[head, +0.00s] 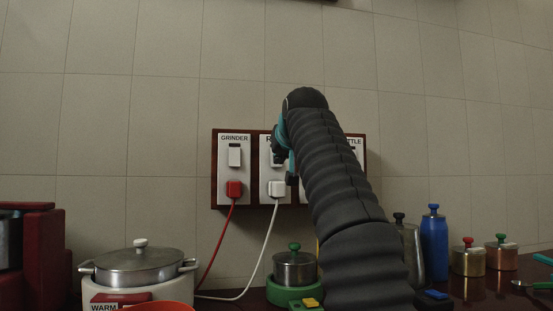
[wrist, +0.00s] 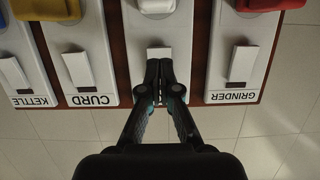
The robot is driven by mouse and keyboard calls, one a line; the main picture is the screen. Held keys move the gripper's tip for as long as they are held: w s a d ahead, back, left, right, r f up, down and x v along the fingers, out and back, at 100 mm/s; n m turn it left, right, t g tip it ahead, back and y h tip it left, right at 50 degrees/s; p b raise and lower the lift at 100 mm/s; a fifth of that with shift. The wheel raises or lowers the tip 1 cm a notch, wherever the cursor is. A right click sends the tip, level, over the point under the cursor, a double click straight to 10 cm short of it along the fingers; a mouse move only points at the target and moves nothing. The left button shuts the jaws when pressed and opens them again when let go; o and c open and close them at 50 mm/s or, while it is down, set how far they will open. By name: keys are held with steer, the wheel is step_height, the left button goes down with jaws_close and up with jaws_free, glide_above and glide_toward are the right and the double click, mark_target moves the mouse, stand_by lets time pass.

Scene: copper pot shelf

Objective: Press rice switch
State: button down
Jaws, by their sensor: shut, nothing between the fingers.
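A dark red switch board (head: 214,170) is on the tiled wall. In the head view the second plate (head: 266,172) from the left has a label starting with "R"; the rest of the label and most of its switch are behind my gripper (head: 284,150). In the wrist view, which is upside down, this plate's white rocker switch (wrist: 159,53) shows just beyond the fingertips. My gripper (wrist: 160,68) is shut and empty, in front of the lower part of that switch and the label. I cannot tell whether the fingertips touch it.
The grinder switch (head: 235,155) and curd switch (wrist: 77,69) flank this plate; the kettle switch (wrist: 14,74) is farther along. A red plug (head: 234,189) and white plug (head: 276,188) have hanging cords. Pots (head: 138,265) and a blue bottle (head: 434,245) stand below.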

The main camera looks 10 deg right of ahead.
steer(key=shift+w+f, duration=0.1)
steer(key=shift+w, duration=0.15)
stand_by(0.3)
steer(key=v, duration=0.2)
steer(key=r+v, duration=0.1)
steer(key=v, duration=0.2)
steer(key=shift+s+r, duration=0.1)
steer(key=shift+r, duration=0.15)
stand_by(0.4)
